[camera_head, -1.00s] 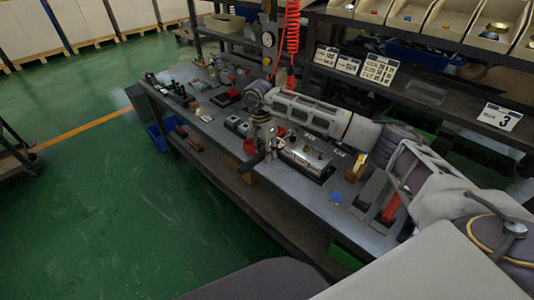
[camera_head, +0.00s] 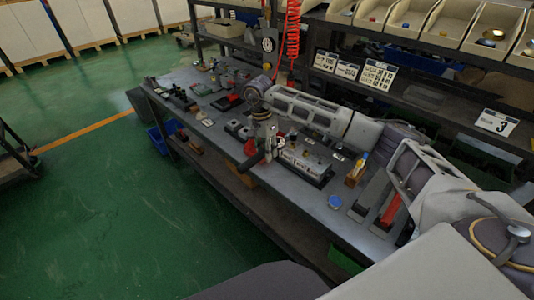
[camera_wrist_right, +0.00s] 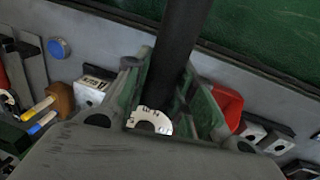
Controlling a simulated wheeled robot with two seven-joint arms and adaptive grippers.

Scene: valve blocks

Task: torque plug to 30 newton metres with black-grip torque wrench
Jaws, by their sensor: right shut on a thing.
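My right gripper (camera_head: 268,138) points down over the bench, just left of the metal valve block (camera_head: 308,160). It is shut on the black-grip torque wrench (camera_head: 250,163), whose dark handle sticks out toward the bench's front edge. In the right wrist view the black grip (camera_wrist_right: 175,50) runs between the two fingers of the gripper (camera_wrist_right: 168,95). A pale curved scale with small marks (camera_wrist_right: 150,120) shows between the fingers; I cannot read it. I cannot make out the plug, nor whether the wrench touches it. My left gripper is not in view.
A red part (camera_wrist_right: 228,105) lies close beside the fingers. A blue round cap (camera_head: 334,201) and a wooden holder with coloured handles (camera_head: 355,170) stand right of the block. Dark trays with a red tool (camera_head: 390,208) lie farther right. Shelves with bins (camera_head: 410,15) rise behind.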

